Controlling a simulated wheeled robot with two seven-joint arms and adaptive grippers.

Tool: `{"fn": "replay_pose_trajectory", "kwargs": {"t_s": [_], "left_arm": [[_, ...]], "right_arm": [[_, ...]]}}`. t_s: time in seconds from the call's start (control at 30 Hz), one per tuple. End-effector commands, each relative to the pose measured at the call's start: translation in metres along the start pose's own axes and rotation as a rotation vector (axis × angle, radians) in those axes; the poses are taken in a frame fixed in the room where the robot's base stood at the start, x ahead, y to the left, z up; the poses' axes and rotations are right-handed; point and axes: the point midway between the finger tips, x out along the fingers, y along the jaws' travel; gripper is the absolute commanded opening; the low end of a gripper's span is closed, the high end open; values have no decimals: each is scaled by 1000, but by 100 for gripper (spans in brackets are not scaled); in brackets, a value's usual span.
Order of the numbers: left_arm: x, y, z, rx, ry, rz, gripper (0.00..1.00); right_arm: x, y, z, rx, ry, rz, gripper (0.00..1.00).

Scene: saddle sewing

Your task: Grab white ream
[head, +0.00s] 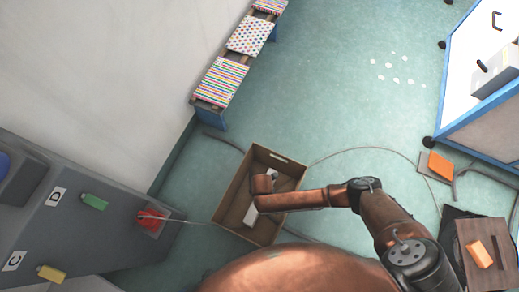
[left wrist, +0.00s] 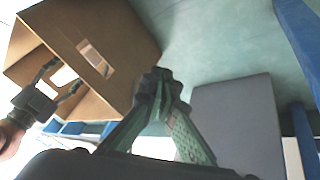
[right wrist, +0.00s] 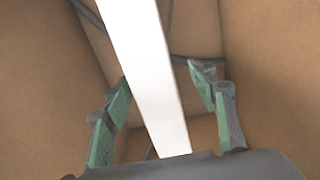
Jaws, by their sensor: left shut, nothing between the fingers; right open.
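The white ream (head: 250,215) is inside the open cardboard box (head: 233,190) on the floor in the head view. My right arm reaches into the box and covers the middle of the ream. In the right wrist view the ream (right wrist: 148,75) is a long white slab running between the spread fingers of my right gripper (right wrist: 160,85). That gripper is open, with a finger on each side and visible gaps to the ream. My left gripper (left wrist: 160,82) is shut and empty, outside the box (left wrist: 120,35) in the left wrist view. I cannot make it out in the head view.
A grey counter (head: 115,235) stands at the left, with a green bottle (head: 94,202) and a yellow one (head: 51,273). A bench with patterned stacks (head: 220,82) is behind the box. Cables lie on the floor. A blue-framed white cart (head: 485,110) stands at the right.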

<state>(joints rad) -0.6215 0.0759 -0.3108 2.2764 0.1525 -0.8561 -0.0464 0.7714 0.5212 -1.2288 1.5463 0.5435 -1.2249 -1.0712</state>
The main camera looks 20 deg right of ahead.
Motion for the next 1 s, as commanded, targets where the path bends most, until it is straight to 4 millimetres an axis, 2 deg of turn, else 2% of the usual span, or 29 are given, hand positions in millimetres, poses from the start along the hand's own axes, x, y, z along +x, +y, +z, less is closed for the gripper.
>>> {"fn": "replay_pose_trajectory", "kwargs": {"t_s": [0.2, 0.5, 0.93, 1.0], "left_arm": [[28, -1, 2, -4, 81, 10, 0], [55, -20, 15, 39, 197, -15, 0], [58, -23, 15, 55, 240, -18, 0], [58, -23, 15, 55, 239, -18, 0]], "right_arm": [[21, 2, -1, 1, 3, -3, 53], [46, 4, -1, 1, 2, -3, 53], [50, 6, 1, 2, -2, 1, 53], [50, 6, 1, 2, -1, 1, 48]]}}
